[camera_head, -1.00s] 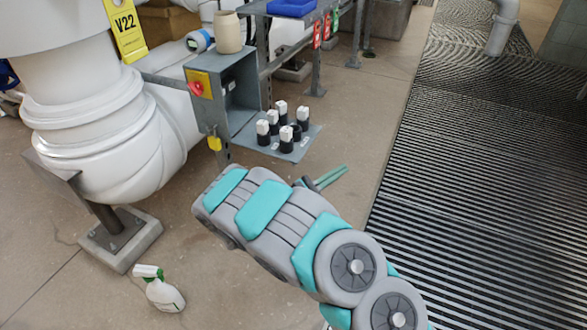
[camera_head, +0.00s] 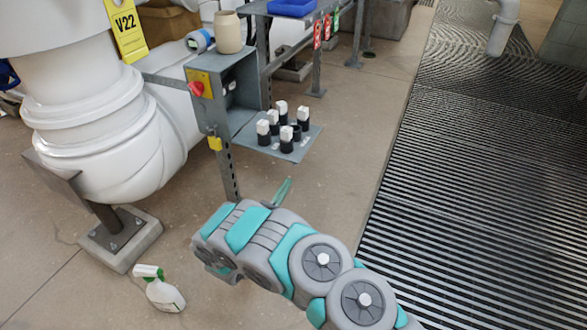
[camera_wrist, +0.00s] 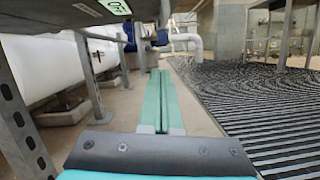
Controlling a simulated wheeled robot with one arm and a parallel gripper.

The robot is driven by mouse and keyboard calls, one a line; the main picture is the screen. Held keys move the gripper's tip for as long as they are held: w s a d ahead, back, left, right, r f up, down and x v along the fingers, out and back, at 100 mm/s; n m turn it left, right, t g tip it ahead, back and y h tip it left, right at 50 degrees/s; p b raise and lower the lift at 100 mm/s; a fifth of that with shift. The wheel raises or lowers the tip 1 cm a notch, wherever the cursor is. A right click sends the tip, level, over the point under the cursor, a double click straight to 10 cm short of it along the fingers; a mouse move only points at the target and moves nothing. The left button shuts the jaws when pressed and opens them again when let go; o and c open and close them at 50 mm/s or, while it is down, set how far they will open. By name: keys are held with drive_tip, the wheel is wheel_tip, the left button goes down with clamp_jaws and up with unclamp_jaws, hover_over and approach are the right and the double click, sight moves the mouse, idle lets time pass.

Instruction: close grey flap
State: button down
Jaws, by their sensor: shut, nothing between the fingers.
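The grey flap (camera_head: 311,131) hangs open, lying roughly level at the lower front of a grey box (camera_head: 243,88). Several black-bodied pieces with white tops (camera_head: 284,108) stand on it. My gripper (camera_head: 284,184) is below the flap's near edge in the head view, apart from it in the picture, with its teal fingers pointing up the picture. In the wrist view its fingers (camera_wrist: 158,76) lie together with nothing between them. A dark grey panel (camera_wrist: 65,14) shows overhead there; I cannot tell whether it is the flap's underside.
A perforated post (camera_head: 229,180) stands below the box, left of my gripper. A red knob (camera_head: 196,88) and yellow padlock (camera_head: 214,143) are on the box. A large white pipe (camera_head: 95,130) is left, a spray bottle (camera_head: 163,293) on the floor.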

drive_tip(key=w+d+r, duration=0.2)
drive_tip(key=w+r, duration=0.1)
drive_tip(key=r, duration=0.2)
drive_tip(key=shift+w, duration=0.2)
drive_tip(key=shift+d+r, duration=0.1)
idle(0.4)
